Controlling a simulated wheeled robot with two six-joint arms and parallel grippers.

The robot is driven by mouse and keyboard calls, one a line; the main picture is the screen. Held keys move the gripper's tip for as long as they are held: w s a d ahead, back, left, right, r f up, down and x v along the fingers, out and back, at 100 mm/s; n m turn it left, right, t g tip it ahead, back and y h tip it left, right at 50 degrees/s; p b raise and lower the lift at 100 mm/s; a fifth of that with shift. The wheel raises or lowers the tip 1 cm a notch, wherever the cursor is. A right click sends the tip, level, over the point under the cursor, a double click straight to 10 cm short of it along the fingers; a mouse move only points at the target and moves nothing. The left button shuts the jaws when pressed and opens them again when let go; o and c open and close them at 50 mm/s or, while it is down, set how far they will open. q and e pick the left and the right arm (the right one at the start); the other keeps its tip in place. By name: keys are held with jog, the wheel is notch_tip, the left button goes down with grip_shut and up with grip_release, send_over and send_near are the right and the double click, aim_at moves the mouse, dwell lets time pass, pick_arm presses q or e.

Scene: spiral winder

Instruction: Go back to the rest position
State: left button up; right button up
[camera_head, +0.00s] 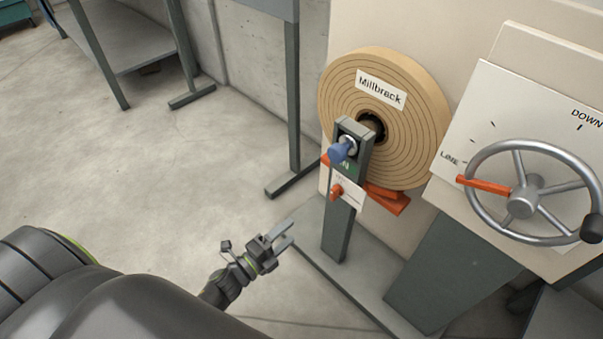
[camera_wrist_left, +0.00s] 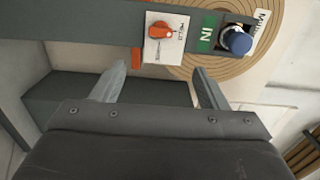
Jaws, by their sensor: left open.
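My left gripper (camera_head: 283,238) is low in the middle of the head view, in front of the winder's post and apart from it. Its two fingers are spread with nothing between them, and they also show in the left wrist view (camera_wrist_left: 158,80). My right gripper is in neither view. The spiral winder carries a tan roll (camera_head: 425,130) labelled Millbrack. A grey post (camera_head: 337,232) in front of it holds a blue knob (camera_head: 339,152) and an orange switch (camera_head: 337,191) on a white plate. In the left wrist view the switch (camera_wrist_left: 160,30) and knob (camera_wrist_left: 237,41) lie beyond the fingers.
A spoked handwheel (camera_head: 523,200) with a black handle and an orange pointer stands at the right on a white panel. A grey base plate (camera_head: 312,218) lies under the post. A workbench (camera_head: 115,45) stands at the back left. The concrete floor between is clear.

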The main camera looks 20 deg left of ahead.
pick_arm(q)
jog(key=s+a+f+n+g+y, duration=0.65)
jog(key=a+n+y, duration=0.25)
jog(key=n, duration=0.6)
jog(key=s+d+n+g+h, duration=0.25)
jog(key=s+n+g, duration=0.2)
jog(key=s, duration=0.45)
jog(key=s+d+n+g+h, duration=0.1)
jog(key=s+d+n+g, duration=0.3)
jog(key=s, duration=0.4)
jog(key=s+a+f+y+p, duration=0.1)
jog(key=s+a+f+p, duration=0.1)
jog(key=s+p, duration=0.4)
jog(key=s+a+f+m+p, duration=0.1)
jog(key=s+f+p, duration=0.4)
jog(key=p, duration=0.8)
jog(key=shift+s+a+g+y+p, duration=0.35)
jog(key=shift+s+a+g, duration=0.1)
jog(key=shift+a, duration=0.45)
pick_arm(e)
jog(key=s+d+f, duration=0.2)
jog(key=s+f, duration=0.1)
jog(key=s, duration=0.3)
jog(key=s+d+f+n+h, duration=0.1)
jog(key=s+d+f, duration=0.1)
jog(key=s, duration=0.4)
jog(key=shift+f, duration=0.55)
